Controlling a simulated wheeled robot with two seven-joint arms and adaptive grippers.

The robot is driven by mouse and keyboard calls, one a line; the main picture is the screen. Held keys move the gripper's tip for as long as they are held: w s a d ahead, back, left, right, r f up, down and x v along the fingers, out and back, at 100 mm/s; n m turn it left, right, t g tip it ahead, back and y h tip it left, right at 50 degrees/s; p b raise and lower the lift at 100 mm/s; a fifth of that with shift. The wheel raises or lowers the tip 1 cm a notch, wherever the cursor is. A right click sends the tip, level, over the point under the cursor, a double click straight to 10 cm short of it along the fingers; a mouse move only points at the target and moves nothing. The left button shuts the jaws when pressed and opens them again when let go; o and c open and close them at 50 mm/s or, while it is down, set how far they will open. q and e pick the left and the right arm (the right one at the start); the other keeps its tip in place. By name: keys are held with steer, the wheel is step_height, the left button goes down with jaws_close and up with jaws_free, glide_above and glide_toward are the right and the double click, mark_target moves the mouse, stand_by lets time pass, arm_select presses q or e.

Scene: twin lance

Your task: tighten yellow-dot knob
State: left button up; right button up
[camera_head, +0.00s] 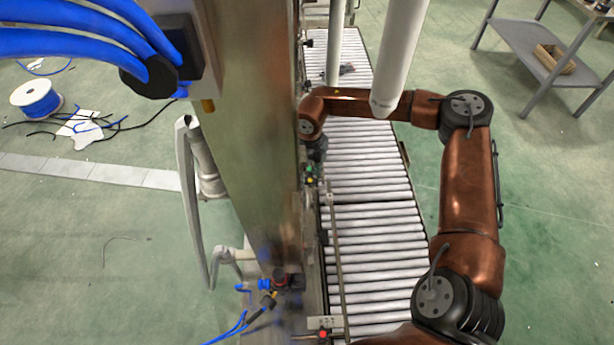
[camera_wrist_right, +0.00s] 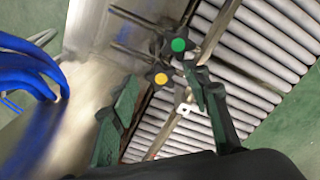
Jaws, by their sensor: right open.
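The yellow-dot knob (camera_wrist_right: 161,78) is a dark star-shaped knob with a yellow centre, mounted beside the metal panel. It shows small in the head view (camera_head: 310,181). A similar green-dot knob (camera_wrist_right: 178,45) sits just beyond it in the wrist view. My right gripper (camera_wrist_right: 165,84) is open, with one green-black finger to each side of the yellow-dot knob in the picture. I cannot tell whether either finger touches it. In the head view the right gripper (camera_head: 317,152) is small and dark, close to the panel's right edge. My left gripper is not in view.
A tall metal panel (camera_head: 245,130) stands left of the roller conveyor (camera_head: 375,240). Thin rods (camera_wrist_right: 133,16) stick out near the knobs. A pale vertical post (camera_head: 400,50) stands over the conveyor.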

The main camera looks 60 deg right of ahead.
steer(key=shift+s, duration=0.1)
steer(key=shift+c, duration=0.2)
steer(key=shift+f, duration=0.1)
steer(key=c, duration=1.1)
steer(key=shift+d, duration=0.15)
